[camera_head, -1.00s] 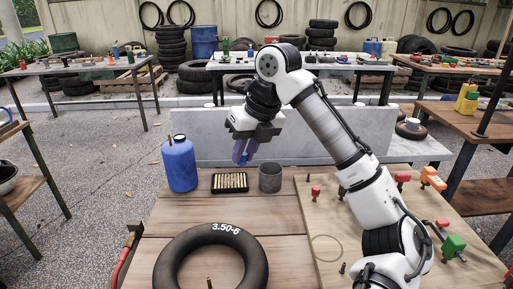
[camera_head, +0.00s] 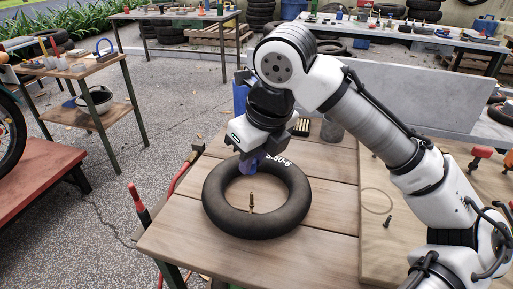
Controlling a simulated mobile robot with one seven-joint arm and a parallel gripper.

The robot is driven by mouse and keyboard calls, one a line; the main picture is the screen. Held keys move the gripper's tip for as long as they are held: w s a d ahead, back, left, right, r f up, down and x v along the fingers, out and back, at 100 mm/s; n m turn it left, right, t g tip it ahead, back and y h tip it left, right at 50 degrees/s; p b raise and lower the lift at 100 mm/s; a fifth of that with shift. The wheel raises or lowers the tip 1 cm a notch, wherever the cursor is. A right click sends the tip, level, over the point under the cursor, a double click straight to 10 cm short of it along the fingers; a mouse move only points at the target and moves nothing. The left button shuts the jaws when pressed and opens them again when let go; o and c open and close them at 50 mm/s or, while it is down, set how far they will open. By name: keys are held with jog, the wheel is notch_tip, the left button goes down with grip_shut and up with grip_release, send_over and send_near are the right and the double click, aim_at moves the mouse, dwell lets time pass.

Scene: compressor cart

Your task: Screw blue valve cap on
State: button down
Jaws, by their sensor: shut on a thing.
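A black inner tube (camera_head: 291,207) marked 3.50-6 lies flat on the wooden bench top. Its brass valve stem (camera_head: 252,203) stands upright inside the ring at the near side, with no blue cap visible on it. My gripper (camera_head: 247,169) points down over the far left part of the tube, behind the stem and apart from it. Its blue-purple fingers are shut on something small. The blue valve cap cannot be told apart from the fingers at this size.
A blue canister (camera_head: 240,98), a tray of brass pieces (camera_head: 301,127) and a grey metal cup (camera_head: 332,130) stand behind the tube, partly behind my arm. A board (camera_head: 376,228) with a thin ring and a bolt lies right. The bench's front left is clear.

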aim_at(253, 168)
jog(key=shift+f, duration=0.15)
notch_tip(253, 168, down, 5)
jog(key=b, duration=0.5)
jog(key=shift+r, duration=0.2)
jog(key=shift+r+p, duration=0.1)
jog(key=shift+p, duration=0.8)
dwell(1.5)
jog(key=shift+s+f+b, duration=0.15)
jog(key=shift+f+b, duration=0.8)
jog(key=shift+f, duration=0.4)
dwell(0.3)
jog(key=shift+a+r+p, duration=0.1)
jog(key=shift+r+p, duration=0.9)
jog(key=shift+r, duration=0.1)
jog(key=shift+a+r+p, duration=0.15)
jog(key=shift+r+p, duration=0.4)
jog(key=shift+p, duration=0.15)
jog(key=shift+r+p, duration=0.85)
jog(key=shift+r, duration=0.1)
jog(key=shift+d, duration=0.2)
